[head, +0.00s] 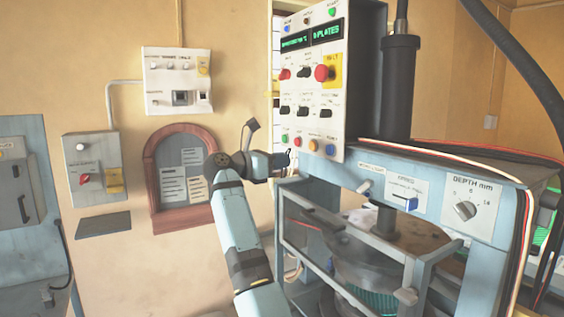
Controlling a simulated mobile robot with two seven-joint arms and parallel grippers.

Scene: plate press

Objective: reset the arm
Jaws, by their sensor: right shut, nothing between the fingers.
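My right arm (236,222) rises from the bottom middle and bends at its top toward the right. My right gripper (287,161) is at its end, small and dark, shut and empty. It is by the lower left edge of the press's white control panel (311,92), and I cannot tell whether it touches it. The panel has two green displays, coloured lamps, black switches and a red knob on a yellow plate. My left gripper is not in view.
The blue-grey press (440,195) with a caged opening and a depth dial (465,210) fills the right. A wooden-framed notice board (178,218), a white wall box (177,80) and a grey switch box (93,166) hang on the wall. A grey cabinet (32,265) stands far left.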

